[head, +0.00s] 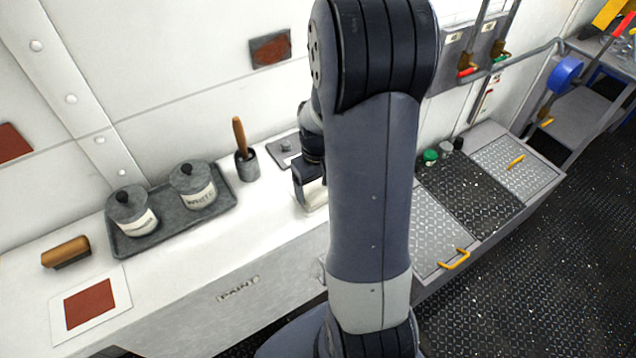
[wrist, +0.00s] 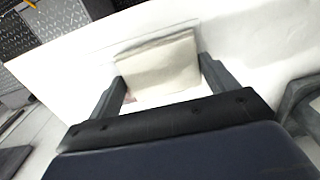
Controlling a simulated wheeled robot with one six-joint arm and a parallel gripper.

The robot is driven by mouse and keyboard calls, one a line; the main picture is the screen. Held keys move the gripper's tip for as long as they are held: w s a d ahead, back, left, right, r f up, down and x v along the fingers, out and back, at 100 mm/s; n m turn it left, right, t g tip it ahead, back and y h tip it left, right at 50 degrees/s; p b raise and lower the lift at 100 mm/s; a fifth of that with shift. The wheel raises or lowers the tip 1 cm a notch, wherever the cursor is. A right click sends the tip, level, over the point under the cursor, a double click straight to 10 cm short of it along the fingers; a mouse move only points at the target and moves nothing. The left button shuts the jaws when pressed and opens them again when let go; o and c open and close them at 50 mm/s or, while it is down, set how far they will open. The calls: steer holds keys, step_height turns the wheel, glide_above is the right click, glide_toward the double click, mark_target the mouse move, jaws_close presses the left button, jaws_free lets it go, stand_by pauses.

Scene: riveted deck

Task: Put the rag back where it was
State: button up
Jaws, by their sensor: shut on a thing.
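The rag (wrist: 158,60) is a folded cream cloth held between the two fingers of my gripper (wrist: 162,72) in the wrist view. My gripper is shut on it over the white counter. In the head view the rag (head: 315,197) shows as a pale patch below my gripper (head: 309,186), left of my arm. My arm hides part of the counter there, and I cannot tell whether the rag touches the counter. A faint reddish mark shows on the white surface just below the rag in the wrist view.
A grey tray (head: 171,232) with two lidded pots (head: 133,210) (head: 194,186) stands on the white counter (head: 262,222). A brush in a cup (head: 247,163) stands near the wall. A wooden brush (head: 66,253) and a red square (head: 89,303) lie at left. Metal deck panels (head: 465,205) lie right.

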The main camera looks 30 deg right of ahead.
mark_target(318, 188)
steer(key=shift+f, duration=0.1)
steer(key=o, duration=0.9)
step_height(318, 188, up, 12)
steer(key=shift+r, duration=0.15)
stand_by(0.3)
